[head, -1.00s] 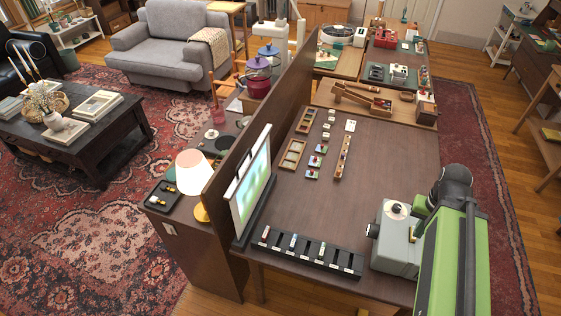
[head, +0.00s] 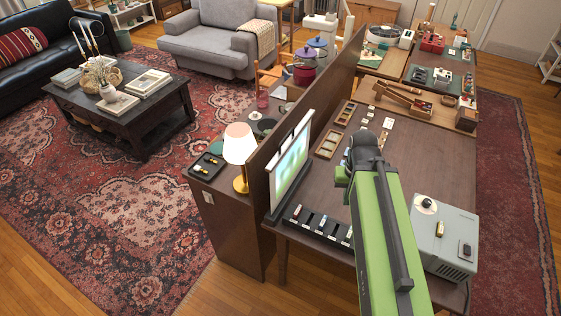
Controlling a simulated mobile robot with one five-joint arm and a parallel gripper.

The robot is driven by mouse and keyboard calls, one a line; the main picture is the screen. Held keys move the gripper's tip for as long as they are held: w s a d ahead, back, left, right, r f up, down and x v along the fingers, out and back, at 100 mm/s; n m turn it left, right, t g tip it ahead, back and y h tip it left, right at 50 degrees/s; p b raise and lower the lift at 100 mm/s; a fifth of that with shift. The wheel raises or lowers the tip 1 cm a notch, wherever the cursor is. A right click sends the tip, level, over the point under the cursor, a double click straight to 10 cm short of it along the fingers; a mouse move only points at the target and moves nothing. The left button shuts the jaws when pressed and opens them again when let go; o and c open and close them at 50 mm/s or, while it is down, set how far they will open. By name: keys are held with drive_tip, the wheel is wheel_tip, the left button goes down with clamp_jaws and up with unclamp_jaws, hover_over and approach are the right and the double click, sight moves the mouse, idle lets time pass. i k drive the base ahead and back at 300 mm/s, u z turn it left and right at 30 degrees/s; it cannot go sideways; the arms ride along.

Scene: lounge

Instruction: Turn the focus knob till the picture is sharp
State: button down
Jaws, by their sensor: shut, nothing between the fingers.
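The grey projector (head: 453,225) stands at the right front of the brown table. On its top are a white dial with a black knob (head: 427,203), a small yellowish control (head: 440,229) and a dark control (head: 465,249). I cannot tell which is the focus knob. My arm hides the projector's left side and lens. The screen (head: 291,166) stands upright at the table's left edge, with a blurred green and white picture on it. My green arm reaches over the table, left of the projector. My gripper's fingers are hidden beyond the arm's dark end joint.
A black slotted rack (head: 318,228) lies in front of the screen, partly behind my arm. A wooden partition (head: 318,95) runs along the table's left side. A lit lamp (head: 239,146) stands beyond it. Wooden trays (head: 329,144) and small cards lie farther back.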

sight(426, 202)
drive_tip(key=u, duration=0.1)
drive_tip(key=k, duration=0.5)
drive_tip(key=z, duration=0.55)
drive_tip(key=i, duration=0.45)
drive_tip(key=z, duration=0.3)
